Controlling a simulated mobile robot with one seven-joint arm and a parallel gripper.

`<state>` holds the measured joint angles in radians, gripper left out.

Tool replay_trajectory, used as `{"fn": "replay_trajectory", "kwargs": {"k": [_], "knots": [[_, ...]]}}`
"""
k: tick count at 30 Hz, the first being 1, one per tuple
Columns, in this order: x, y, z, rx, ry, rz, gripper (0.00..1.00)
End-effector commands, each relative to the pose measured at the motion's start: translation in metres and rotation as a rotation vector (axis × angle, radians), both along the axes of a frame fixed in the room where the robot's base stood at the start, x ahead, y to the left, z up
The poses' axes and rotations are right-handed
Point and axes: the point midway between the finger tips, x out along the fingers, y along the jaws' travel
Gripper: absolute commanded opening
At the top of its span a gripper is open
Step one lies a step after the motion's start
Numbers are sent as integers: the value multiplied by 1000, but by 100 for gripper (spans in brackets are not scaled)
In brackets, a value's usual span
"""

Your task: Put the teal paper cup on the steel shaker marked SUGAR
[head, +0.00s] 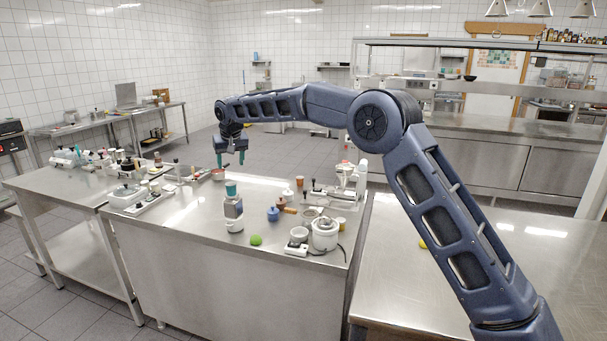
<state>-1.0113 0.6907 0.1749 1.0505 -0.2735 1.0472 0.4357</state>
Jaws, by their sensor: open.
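The teal paper cup (231,188) shows at the top of a small upright stack on the middle steel table. Directly under it in the picture is a grey, metallic-looking body (233,208), which may be the steel shaker; any SUGAR marking is too small to read. From this one view I cannot tell for certain whether the cup rests on it or stands behind it. My gripper (231,160) is open and empty, with its teal fingers pointing down. It shows above the cup in the picture, apart from it.
A white base (235,225) shows below the grey body. A green ball (256,240), a blue pot (273,214) and a white rounded appliance (325,233) stand nearby. Other small items crowd the table's left end. Bare steel lies left of the stack.

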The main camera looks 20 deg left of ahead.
Motion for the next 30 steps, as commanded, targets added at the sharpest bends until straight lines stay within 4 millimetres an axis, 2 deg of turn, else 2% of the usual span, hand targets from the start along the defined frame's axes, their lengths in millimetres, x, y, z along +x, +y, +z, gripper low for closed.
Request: {"fn": "replay_trajectory", "kwargs": {"k": [7,11,14,21,25,30], "knots": [[3,-4,3,0,-1,-4,60],[19,-33,20,-1,-7,-24,60],[40,-76,40,-6,-14,-53,60],[78,-203,88,-18,-28,-136,60],[88,-274,108,-26,-32,-184,60],[89,-366,127,-35,-37,-249,60]]}}
